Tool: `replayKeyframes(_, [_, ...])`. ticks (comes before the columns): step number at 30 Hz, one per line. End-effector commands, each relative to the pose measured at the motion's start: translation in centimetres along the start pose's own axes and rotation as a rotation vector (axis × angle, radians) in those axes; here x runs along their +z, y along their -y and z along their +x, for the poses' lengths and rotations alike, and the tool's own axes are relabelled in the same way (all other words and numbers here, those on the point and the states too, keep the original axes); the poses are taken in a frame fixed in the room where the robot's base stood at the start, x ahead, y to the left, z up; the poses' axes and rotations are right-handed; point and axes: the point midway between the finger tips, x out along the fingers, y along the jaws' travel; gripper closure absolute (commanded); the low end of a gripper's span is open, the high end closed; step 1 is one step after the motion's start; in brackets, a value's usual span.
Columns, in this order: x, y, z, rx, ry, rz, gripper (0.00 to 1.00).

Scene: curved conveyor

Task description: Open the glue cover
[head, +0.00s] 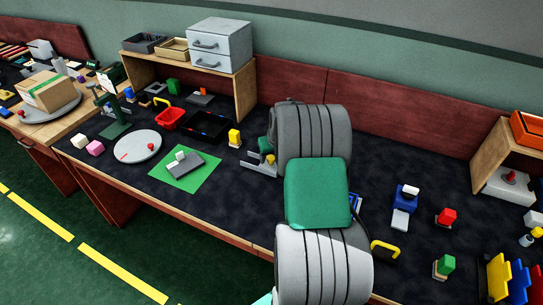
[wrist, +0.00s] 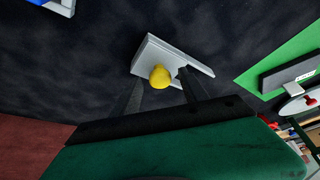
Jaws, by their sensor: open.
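My gripper (wrist: 160,76) is open, with one dark finger on each side of the knob. The fingers look apart from the knob. I cannot tell how far the knob reaches between them. In the head view my arm partly hides this spot.
A green mat (head: 187,172) with a grey block lies left of the grey part. A round grey plate (head: 137,147) is further left. Blue, red and green pieces stand right of my arm.

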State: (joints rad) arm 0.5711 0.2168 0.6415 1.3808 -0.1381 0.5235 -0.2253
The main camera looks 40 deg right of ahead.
Motion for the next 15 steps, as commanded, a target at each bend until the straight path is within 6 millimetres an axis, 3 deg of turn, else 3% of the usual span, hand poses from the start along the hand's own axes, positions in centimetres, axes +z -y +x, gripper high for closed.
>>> replayKeyframes(5, [-0.03, 0.03, -0.04, 0.0, -0.001, 0.0, 0.5])
replayKeyframes(15, [-0.03, 0.04, -0.07, 0.0, 0.0, 0.0, 0.78])
